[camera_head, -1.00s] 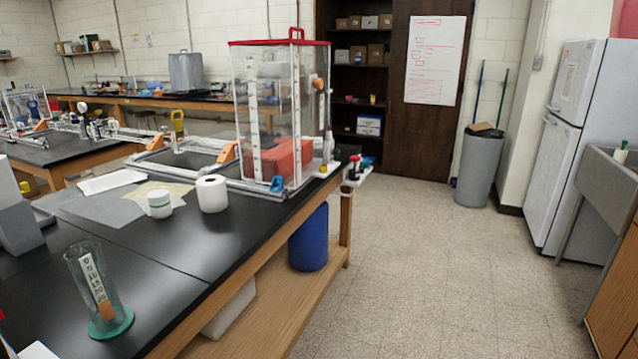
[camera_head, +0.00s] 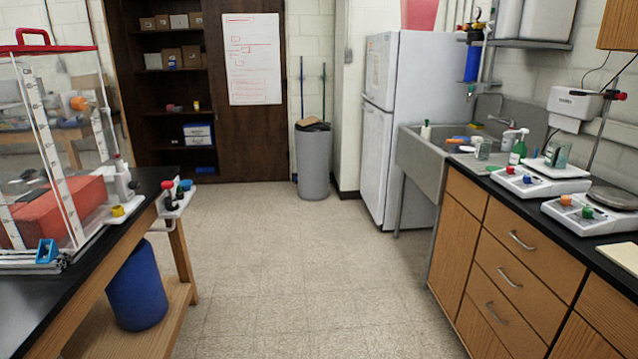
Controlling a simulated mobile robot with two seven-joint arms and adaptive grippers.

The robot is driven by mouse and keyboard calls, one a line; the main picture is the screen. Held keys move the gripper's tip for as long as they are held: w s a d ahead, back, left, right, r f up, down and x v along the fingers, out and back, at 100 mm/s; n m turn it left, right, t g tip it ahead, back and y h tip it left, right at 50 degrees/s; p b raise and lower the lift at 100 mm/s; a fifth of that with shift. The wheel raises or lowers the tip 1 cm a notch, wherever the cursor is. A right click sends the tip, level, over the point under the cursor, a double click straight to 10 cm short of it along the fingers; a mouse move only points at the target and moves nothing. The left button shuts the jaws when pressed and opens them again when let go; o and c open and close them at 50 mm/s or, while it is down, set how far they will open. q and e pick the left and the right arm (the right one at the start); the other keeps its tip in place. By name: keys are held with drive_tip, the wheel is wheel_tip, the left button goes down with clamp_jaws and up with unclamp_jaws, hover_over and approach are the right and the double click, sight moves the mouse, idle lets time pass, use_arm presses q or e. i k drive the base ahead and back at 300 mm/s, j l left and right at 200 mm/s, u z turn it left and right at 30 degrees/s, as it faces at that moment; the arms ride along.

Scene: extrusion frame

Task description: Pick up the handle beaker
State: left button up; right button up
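A small clear glass vessel (camera_head: 557,153) stands on the nearer-to-sink balance on the right counter. It may be the handle beaker, but it is too small to tell whether it has a handle. Another small clear vessel (camera_head: 483,149) stands by the sink edge, also too small to identify surely. Neither of my grippers shows in the head view.
The right counter (camera_head: 475,165) has wooden drawers, two balances (camera_head: 540,180), a green bottle (camera_head: 518,150) and a sink (camera_head: 432,152). A black bench (camera_head: 88,258) with a clear tank (camera_head: 62,150) stands left. A grey bin (camera_head: 313,162) stands behind. Open floor (camera_head: 295,270) lies between.

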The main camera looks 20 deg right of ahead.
sight(557, 154)
drive_tip(key=i+l+z, duration=0.3)
drive_tip(key=i, duration=0.35)
drive_tip(key=i+z, duration=0.35)
drive_tip(key=i, duration=0.3)
drive_tip(key=i+j+z, duration=0.1)
drive_tip(key=i+z, duration=0.2)
drive_tip(key=i, duration=0.35)
drive_tip(key=i+j+z, duration=0.3)
drive_tip(key=i, duration=0.35)
